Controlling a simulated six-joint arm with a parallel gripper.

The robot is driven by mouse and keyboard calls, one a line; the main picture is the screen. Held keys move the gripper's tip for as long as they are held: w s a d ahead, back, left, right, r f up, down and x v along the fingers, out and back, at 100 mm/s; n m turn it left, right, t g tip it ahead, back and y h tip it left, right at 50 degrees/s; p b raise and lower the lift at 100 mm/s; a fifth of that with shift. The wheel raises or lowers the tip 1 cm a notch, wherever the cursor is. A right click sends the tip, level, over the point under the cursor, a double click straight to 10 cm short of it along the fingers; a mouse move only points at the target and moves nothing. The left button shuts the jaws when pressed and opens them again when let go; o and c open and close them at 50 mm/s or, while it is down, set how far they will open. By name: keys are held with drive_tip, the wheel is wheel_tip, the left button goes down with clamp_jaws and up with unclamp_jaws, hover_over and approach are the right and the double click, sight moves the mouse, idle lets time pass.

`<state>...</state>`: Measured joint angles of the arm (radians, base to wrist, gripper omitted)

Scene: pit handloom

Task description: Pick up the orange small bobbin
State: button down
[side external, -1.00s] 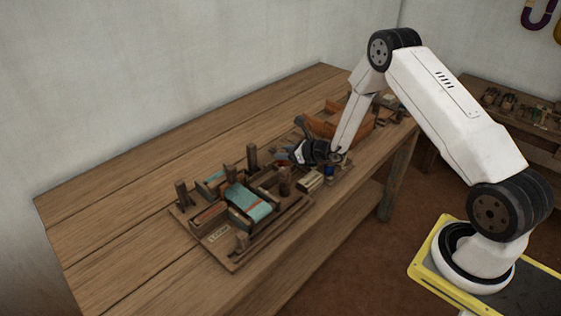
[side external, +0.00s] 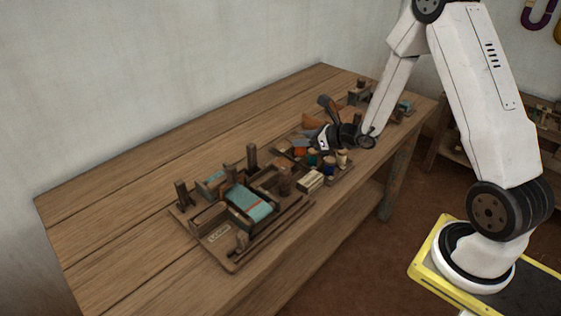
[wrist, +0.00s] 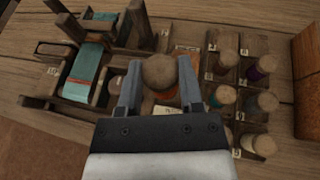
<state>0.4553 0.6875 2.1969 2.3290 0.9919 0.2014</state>
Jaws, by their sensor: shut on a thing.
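The orange small bobbin (wrist: 159,72) is between the two fingers of my gripper (wrist: 160,84) in the wrist view. Its round wooden top faces the camera, with a little orange showing just below it. My gripper is shut on it. How far the bobbin is above the tray is hard to tell.
Several other bobbins, one purple (wrist: 256,68) and one teal (wrist: 222,96), stand in compartments to the right in the wrist view. The small loom (side external: 252,206) with teal cloth and upright posts stands left of the tray. The back of the table is clear.

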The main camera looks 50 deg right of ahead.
drive_tip(key=shift+s+a+r, duration=0.15)
drive_tip(key=shift+s+r, duration=0.25)
drive_tip(key=shift+s, duration=0.5)
drive_tip(key=shift+s+a+r, duration=0.15)
drive_tip(key=shift+s+r, duration=0.25)
drive_tip(key=shift+s, duration=0.45)
drive_tip(key=shift+s+a+r, duration=0.15)
drive_tip(key=shift+s+r, duration=0.25)
drive_tip(key=shift+s, duration=0.5)
